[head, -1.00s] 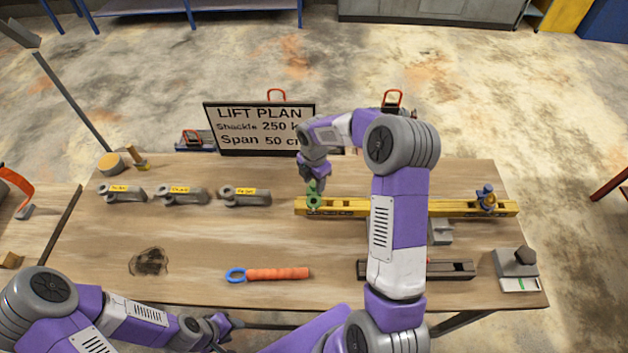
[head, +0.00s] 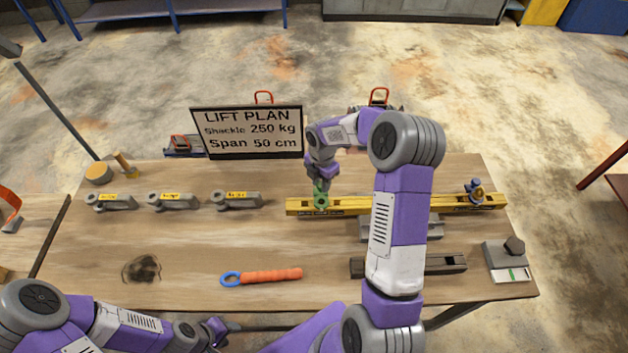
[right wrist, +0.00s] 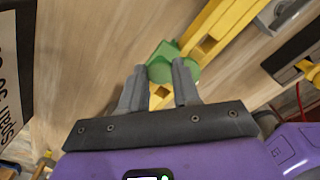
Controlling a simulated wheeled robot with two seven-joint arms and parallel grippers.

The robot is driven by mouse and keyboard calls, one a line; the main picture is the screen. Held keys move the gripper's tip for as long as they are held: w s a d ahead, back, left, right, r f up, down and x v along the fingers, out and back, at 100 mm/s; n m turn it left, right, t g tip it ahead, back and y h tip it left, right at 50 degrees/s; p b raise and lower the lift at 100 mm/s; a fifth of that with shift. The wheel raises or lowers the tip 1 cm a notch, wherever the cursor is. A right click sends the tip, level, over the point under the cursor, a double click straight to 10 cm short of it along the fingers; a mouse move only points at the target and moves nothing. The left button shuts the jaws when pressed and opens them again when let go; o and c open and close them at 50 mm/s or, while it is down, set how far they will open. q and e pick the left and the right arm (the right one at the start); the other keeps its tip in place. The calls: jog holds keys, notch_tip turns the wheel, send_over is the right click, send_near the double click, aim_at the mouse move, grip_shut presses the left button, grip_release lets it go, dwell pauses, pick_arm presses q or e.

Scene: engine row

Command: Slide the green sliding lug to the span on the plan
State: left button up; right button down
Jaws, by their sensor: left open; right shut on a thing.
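The green sliding lug (head: 320,196) sits on the yellow beam (head: 420,203) near its left end. My right gripper (head: 321,184) is shut on the lug from above. In the right wrist view the green lug (right wrist: 172,64) shows between the two grey fingers (right wrist: 158,88). The lift plan board (head: 247,131) reads shackle 250 kg and span 50 cm. My left gripper (head: 215,328) is open and empty at the table's front edge, left of the middle. Any scale marks on the beam are too small to read.
A blue lug (head: 474,190) stands near the beam's right end. Several grey shackles (head: 172,201) with yellow labels lie left of the beam. An orange-handled tool (head: 262,277) and a dark channel block (head: 410,266) lie in front. My right arm hides part of the beam.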

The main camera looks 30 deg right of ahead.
jog(key=c, duration=0.8)
grip_release()
notch_tip(320, 180, up, 8)
jog(key=shift+f, duration=0.2)
